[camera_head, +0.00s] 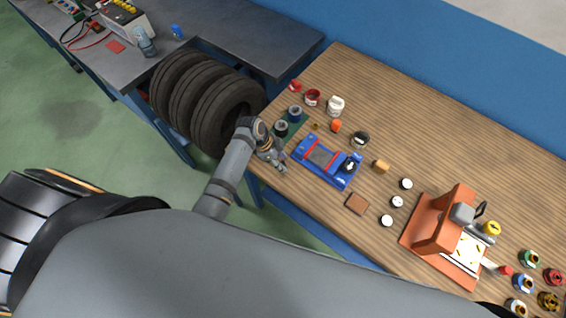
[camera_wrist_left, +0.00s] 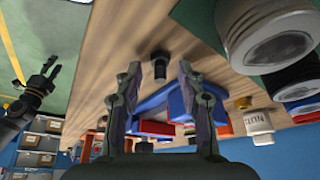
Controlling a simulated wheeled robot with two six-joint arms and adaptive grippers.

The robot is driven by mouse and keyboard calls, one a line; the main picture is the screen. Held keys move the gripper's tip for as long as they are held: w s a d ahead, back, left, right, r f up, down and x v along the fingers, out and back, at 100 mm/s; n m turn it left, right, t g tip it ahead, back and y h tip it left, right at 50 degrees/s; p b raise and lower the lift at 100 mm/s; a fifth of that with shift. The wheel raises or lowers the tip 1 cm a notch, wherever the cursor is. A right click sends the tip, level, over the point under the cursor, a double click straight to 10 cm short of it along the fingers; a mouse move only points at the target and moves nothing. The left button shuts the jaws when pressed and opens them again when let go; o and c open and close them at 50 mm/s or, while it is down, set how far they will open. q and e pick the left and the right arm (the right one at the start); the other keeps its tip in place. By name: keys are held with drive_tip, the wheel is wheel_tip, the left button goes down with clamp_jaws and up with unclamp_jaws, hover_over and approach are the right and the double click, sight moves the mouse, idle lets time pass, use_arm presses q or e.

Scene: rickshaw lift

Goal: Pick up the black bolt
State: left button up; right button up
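The black bolt (camera_wrist_left: 160,62) stands on the wooden bench top in the left wrist view, short and dark with a wider end. It is ahead of my left gripper, between the lines of its two fingers, and neither finger appears to touch it. My left gripper (camera_wrist_left: 157,80) is open and empty. In the head view my left gripper (camera_head: 276,161) is over the near bench edge, left of the blue fixture (camera_head: 313,171). I cannot make out the bolt there. My right gripper (camera_wrist_left: 50,72) shows at the left of the wrist view, its fingers apart, with nothing visible between them.
Dark and grey cylinders on a green mat (camera_head: 299,120) stand close behind the left gripper. A white jar (camera_head: 336,105) and orange press (camera_head: 447,228) are farther off on the wooden bench (camera_head: 440,150). Tyres (camera_head: 205,95) stand beside the bench at left.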

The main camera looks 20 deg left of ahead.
use_arm(q)
drive_tip(key=shift+c, duration=0.4)
drive_tip(key=shift+s, duration=0.1)
clamp_jaws()
wheel_tip(320, 180, up, 3)
drive_tip(key=shift+r, duration=0.1)
drive_tip(key=s+a+r+b, duration=0.2)
drive_tip(key=s+a+r, duration=0.4)
drive_tip(key=s+r, duration=0.4)
drive_tip(key=shift+s+b, duration=0.4)
drive_tip(key=shift+s, duration=0.85)
